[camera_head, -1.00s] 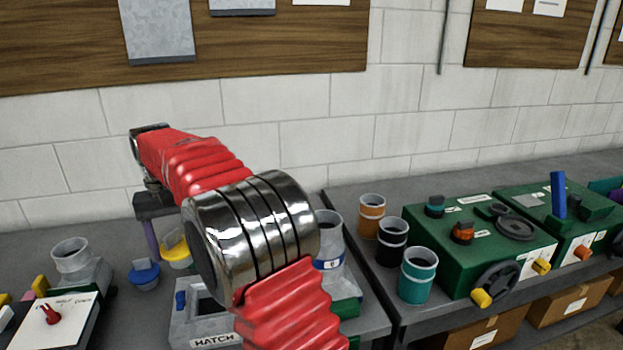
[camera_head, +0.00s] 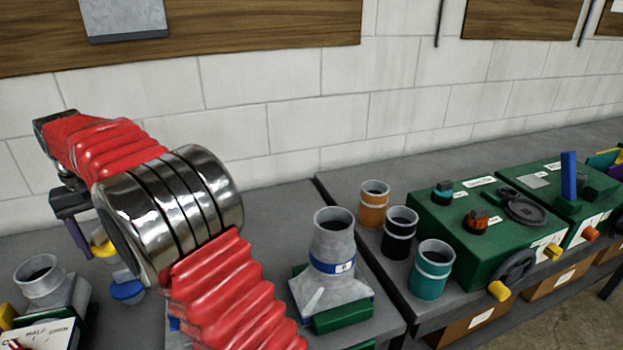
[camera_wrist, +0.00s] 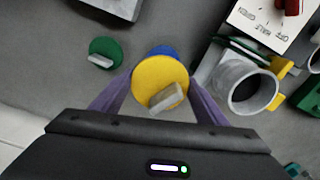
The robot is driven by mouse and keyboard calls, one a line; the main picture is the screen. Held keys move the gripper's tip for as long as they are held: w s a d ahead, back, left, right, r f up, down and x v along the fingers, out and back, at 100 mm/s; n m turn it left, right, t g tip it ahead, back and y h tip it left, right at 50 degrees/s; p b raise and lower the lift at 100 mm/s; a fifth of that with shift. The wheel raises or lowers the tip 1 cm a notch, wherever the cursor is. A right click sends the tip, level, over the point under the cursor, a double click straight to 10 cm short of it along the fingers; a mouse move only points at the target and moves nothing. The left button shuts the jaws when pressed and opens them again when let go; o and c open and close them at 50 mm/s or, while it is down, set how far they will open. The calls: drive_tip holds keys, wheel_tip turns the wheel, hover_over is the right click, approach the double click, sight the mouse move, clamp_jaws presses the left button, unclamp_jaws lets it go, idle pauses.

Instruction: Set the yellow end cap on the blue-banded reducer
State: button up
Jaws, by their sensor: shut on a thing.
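My gripper (camera_head: 90,243) is at the left of the head view, with purple fingers pointing down. In the wrist view (camera_wrist: 160,92) it is shut on the yellow end cap (camera_wrist: 155,78), a round disc with a grey grip tab. The cap also shows partly in the head view (camera_head: 102,246), behind the blue cap (camera_head: 127,291). The blue-banded reducer (camera_head: 333,242) stands upright on the bench, right of my arm. It is a grey tapered fitting with an open round top, a blue band and a white label. The cap is well left of it and apart from it.
A green cap (camera_wrist: 105,50) lies on the bench. A grey fitting (camera_head: 40,275) stands at far left by the "HALF OPEN" panel (camera_head: 47,333). Orange (camera_head: 373,205), black (camera_head: 399,232) and teal (camera_head: 432,270) cans stand right of the reducer, beside a green box (camera_head: 475,225).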

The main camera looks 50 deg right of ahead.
drive_tip(key=shift+d, duration=0.4)
drive_tip(key=shift+s+d+r, duration=0.15)
drive_tip(key=shift+d, duration=0.35)
drive_tip(key=s+d+r+m, duration=0.35)
drive_tip(key=s+d, duration=0.35)
drive_tip(key=d, duration=0.4)
drive_tip(key=s+d+r+m, duration=0.2)
drive_tip(key=s+d+r, duration=0.3)
drive_tip(key=s+d, duration=0.4)
drive_tip(key=s+d+r+m, duration=0.2)
drive_tip(key=s+d, duration=0.3)
drive_tip(key=s, duration=0.5)
drive_tip(key=s+d+r+m, duration=0.3)
drive_tip(key=s+d, duration=0.2)
drive_tip(key=s, duration=0.5)
drive_tip(key=shift+s+d+r+m, duration=0.25)
drive_tip(key=shift+s+m, duration=0.1)
drive_tip(key=shift+s, duration=0.05)
drive_tip(key=shift+f, duration=2.9)
